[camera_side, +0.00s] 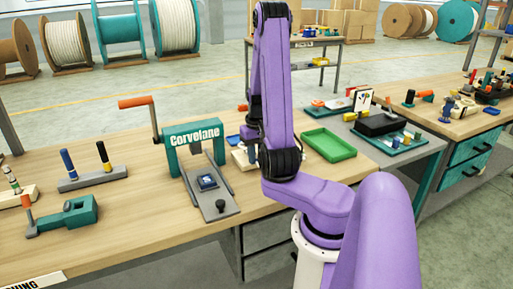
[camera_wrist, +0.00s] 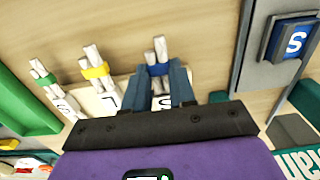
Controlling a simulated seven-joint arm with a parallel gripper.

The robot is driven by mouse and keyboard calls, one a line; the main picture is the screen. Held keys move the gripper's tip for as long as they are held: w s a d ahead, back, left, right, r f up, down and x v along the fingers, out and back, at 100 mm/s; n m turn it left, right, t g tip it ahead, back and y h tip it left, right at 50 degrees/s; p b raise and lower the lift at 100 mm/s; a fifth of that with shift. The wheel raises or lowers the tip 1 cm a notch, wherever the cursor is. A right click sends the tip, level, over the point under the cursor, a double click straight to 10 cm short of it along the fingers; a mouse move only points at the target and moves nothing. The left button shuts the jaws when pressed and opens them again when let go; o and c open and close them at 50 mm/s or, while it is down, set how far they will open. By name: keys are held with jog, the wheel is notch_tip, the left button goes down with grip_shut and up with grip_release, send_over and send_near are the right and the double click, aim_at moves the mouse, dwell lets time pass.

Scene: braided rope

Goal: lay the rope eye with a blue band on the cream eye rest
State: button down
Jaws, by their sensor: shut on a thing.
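The white rope eye with a blue band (camera_wrist: 158,70) is between the two blue-grey fingers of my gripper (camera_wrist: 165,78) in the wrist view. My gripper is shut on it. Its lower end is partly hidden by the fingers; a pale surface marked S shows there. In the side view a cream piece (camera_side: 242,158) shows beside my arm, which hides the fingers and rope.
White ropes with a yellow band (camera_wrist: 95,70) and a green band (camera_wrist: 46,79) lie to the left. A green tray (camera_side: 328,145) is beyond them. The Corvelane press (camera_side: 195,135) with a blue S block (camera_side: 208,182) stands left of my arm in the side view.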

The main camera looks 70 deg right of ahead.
jog(key=shift+f, duration=0.7)
jog(key=shift+f, duration=0.35)
jog(key=c, duration=0.8)
grip_release()
jog(key=shift+c, duration=0.2)
jog(key=shift+r, duration=1.5)
jog(key=shift+r, duration=2)
